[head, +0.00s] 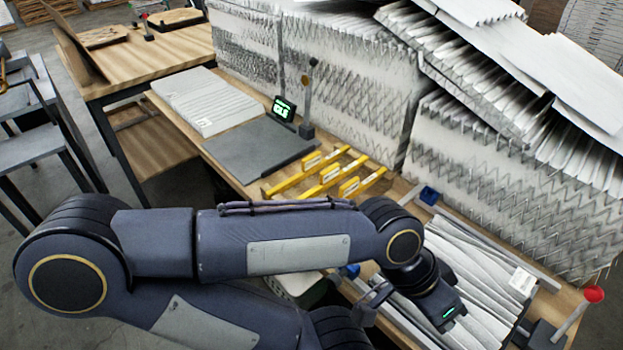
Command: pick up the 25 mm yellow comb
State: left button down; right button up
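Three yellow combs lie side by side on the wooden bench: a left one (299,175), a middle one (327,180) and a right one (362,185). Each carries a small white label, too small to read, so I cannot tell which is the 25 mm one. My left arm crosses in front of them, and its gripper (436,303) is to the lower right of the combs, over the pleated filter, apart from the combs. Its fingers do not show clearly. My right gripper is not in view.
A grey plate (258,150), a white stack (205,100) and a small green-lit display (283,109) are left of the combs. Tall pleated filters (345,85) stand behind. A boxed pleated filter (480,270) and a red-knobbed lever (593,294) are at right.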

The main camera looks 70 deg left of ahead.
aim_at(330, 177)
jog(key=u, duration=2.4)
jog(key=i+j+z, duration=0.15)
jog(key=z, duration=0.7)
jog(key=i+j+z, duration=0.15)
jog(key=j+z, duration=0.3)
jog(key=j, duration=0.4)
jog(key=j+z, duration=0.4)
jog(key=j, duration=0.5)
jog(key=j+z, duration=0.1)
jog(key=j, duration=1.8)
